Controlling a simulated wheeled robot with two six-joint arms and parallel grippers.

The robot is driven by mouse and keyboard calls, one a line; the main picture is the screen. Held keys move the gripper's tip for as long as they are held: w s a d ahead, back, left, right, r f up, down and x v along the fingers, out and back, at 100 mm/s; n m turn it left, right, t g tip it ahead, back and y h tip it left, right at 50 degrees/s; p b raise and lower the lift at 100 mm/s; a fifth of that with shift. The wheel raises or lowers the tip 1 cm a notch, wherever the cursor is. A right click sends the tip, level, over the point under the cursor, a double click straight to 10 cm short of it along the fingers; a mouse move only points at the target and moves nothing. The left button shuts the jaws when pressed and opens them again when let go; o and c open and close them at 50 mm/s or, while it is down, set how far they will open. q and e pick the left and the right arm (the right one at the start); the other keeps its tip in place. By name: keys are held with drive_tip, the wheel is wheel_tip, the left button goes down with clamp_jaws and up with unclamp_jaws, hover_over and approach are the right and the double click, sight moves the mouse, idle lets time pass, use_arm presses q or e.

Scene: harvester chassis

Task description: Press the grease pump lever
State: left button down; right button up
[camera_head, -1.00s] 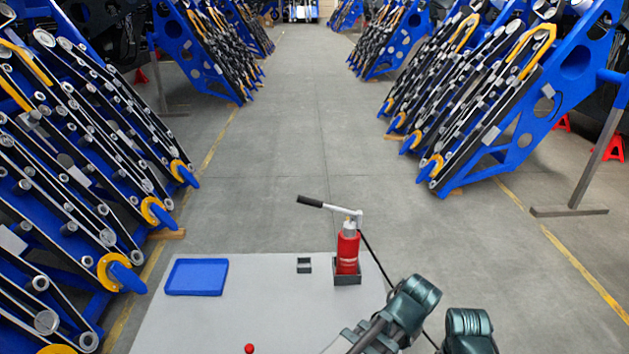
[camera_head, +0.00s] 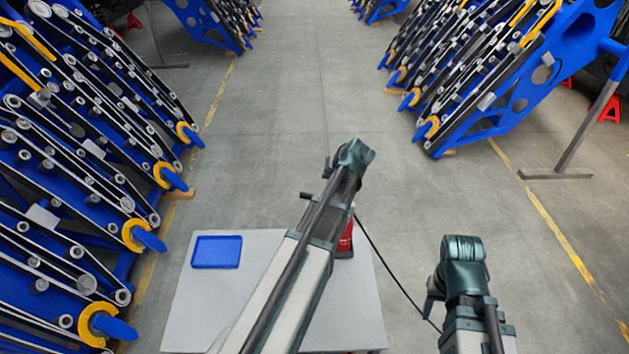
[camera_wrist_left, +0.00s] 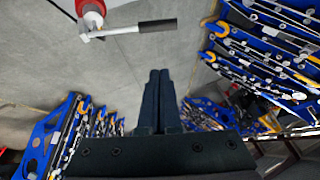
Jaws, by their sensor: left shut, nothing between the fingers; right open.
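The red grease pump (camera_head: 345,243) stands at the table's back right, mostly hidden behind my left arm in the head view. The black tip of its lever (camera_head: 306,195) peeks out left of the arm. In the left wrist view, the pump (camera_wrist_left: 92,12) is at the top left, and its silver lever with a black grip (camera_wrist_left: 157,26) points right. My left gripper (camera_wrist_left: 161,75) is shut and empty, its fingertips apart from the lever in that picture. My right gripper (camera_head: 432,301) is off the table's right side, open, its fingers only partly visible.
A blue tray (camera_head: 217,252) lies on the grey table (camera_head: 183,310) at the back left. A black hose (camera_head: 390,270) runs from the pump toward the lower right. Blue racks (camera_head: 70,180) flank the aisle, whose floor is clear.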

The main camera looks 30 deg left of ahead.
use_arm(q)
drive_tip(key=shift+a, duration=0.1)
idle(0.3)
drive_tip(key=b+x, duration=0.9)
drive_tip(key=x, duration=0.2)
drive_tip(key=shift+s+f+b, duration=0.3)
drive_tip(key=shift+f+b, duration=0.2)
drive_tip(key=shift+s+f+b, duration=0.3)
drive_tip(key=shift+f+b, duration=0.2)
drive_tip(key=shift+s+f+b, duration=0.2)
drive_tip(key=shift+f+b, duration=0.15)
drive_tip(key=shift+b, duration=0.05)
drive_tip(key=shift+a, duration=0.1)
